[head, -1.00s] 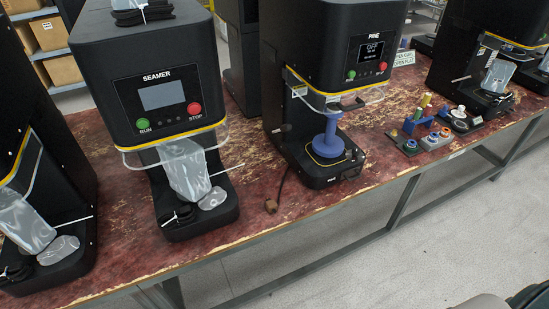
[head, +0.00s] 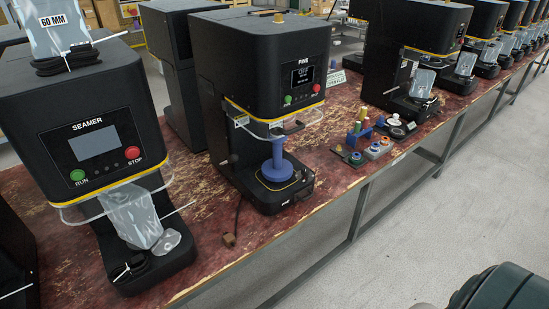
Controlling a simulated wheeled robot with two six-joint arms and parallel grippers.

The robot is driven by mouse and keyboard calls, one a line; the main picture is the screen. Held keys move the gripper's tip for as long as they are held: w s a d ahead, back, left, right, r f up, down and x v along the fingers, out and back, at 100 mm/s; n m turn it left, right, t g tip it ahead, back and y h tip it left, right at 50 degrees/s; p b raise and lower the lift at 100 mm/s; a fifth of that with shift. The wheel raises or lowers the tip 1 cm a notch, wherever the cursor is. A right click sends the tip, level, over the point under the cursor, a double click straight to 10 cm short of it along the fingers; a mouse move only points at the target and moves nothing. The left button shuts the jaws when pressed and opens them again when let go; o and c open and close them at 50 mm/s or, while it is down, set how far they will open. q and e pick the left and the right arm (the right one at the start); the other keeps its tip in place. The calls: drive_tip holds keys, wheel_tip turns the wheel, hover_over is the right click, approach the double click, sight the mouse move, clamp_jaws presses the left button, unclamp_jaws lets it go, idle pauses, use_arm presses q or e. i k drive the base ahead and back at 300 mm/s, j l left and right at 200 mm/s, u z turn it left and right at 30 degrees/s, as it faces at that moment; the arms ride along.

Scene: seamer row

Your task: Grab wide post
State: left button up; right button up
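A blue post (head: 278,155) with a wide round base and a narrower shaft stands upright on the black bed of the machine marked PINE. Its top reaches up under the machine's clear guard. Farther right on the bench is a small group of parts with a blue upright piece (head: 364,138) and several coloured pegs. Which of these is the wide post cannot be told from this view. Neither of my grippers shows in the head view.
The PINE machine (head: 262,85) stands mid-bench, with the SEAMER machine (head: 75,120) to its left. More machines run off to the far right. Red worn bench top (head: 225,207) is bare between the two nearest machines, apart from a cable end.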

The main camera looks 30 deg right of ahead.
sight(277, 169)
drive_tip(key=i+l, duration=0.1)
drive_tip(key=l, duration=0.4)
drive_tip(key=i+l+z, duration=0.1)
drive_tip(key=l, duration=0.35)
drive_tip(key=i+l, duration=0.1)
drive_tip(key=l, duration=0.4)
drive_tip(key=i+l+z, duration=0.1)
drive_tip(key=l, duration=0.4)
